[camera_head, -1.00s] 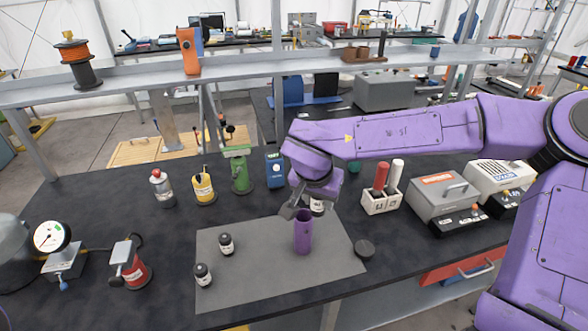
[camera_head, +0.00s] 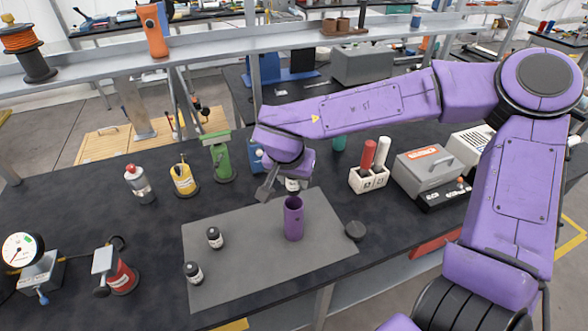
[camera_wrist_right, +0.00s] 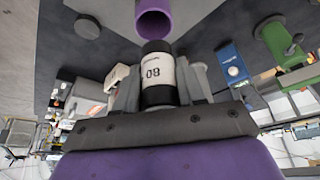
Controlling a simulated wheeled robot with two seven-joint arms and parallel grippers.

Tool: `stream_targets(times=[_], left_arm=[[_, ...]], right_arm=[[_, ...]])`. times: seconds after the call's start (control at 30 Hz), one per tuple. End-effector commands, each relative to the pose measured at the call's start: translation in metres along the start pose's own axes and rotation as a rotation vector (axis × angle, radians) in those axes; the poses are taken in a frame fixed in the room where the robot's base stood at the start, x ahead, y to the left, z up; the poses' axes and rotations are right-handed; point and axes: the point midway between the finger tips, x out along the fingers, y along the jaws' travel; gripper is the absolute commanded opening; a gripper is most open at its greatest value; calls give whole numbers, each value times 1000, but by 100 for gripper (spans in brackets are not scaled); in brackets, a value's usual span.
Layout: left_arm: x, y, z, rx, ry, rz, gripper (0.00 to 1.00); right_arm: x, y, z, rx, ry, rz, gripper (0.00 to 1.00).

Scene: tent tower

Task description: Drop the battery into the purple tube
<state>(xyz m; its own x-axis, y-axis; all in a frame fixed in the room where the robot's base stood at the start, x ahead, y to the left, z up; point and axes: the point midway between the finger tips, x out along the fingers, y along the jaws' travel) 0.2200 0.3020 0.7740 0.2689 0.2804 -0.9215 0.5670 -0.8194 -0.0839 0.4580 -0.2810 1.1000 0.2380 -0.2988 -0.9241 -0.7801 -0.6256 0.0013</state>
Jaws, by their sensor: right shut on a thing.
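The purple tube (camera_head: 293,222) stands upright on the grey mat. My right gripper (camera_wrist_right: 160,92) is shut on a black-and-white battery (camera_wrist_right: 158,72) labelled 08. In the head view the gripper (camera_head: 282,188) is just above and behind the tube, and the battery (camera_head: 292,185) lines up with its mouth. In the wrist view the battery's dark far end is close to the open rim of the tube (camera_wrist_right: 153,22). I cannot tell whether it touches or enters the tube. My left gripper is out of view.
Two similar black-and-white cylinders (camera_head: 214,237) (camera_head: 193,272) stand on the mat (camera_head: 250,273), left of the tube. A black disc (camera_head: 355,231) lies at the mat's right edge. A white holder (camera_head: 367,180) with red and white sticks and a green stand (camera_head: 222,162) are farther back.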

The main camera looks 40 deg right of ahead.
Motion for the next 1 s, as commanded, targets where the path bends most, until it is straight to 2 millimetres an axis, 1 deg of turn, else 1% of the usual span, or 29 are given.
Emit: stream_targets(times=[0.03,0.1,0.3,0.4,0.6,0.83,0.87,0.9,0.93,1.0], left_arm=[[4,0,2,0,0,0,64],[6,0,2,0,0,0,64],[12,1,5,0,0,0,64],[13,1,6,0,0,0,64],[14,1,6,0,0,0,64],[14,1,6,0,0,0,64],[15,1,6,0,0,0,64],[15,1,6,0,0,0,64],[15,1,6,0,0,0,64],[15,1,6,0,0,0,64]], right_arm=[[8,0,4,0,-2,1,6],[16,0,7,-1,-1,1,6],[36,0,15,0,-1,1,6],[43,0,18,0,0,0,6],[50,0,21,0,-1,0,6],[51,1,22,-1,-4,4,6],[52,1,22,-1,-4,5,46],[52,1,22,-1,-5,5,59],[52,2,23,-1,-5,6,69],[52,2,23,-1,-6,7,69]])
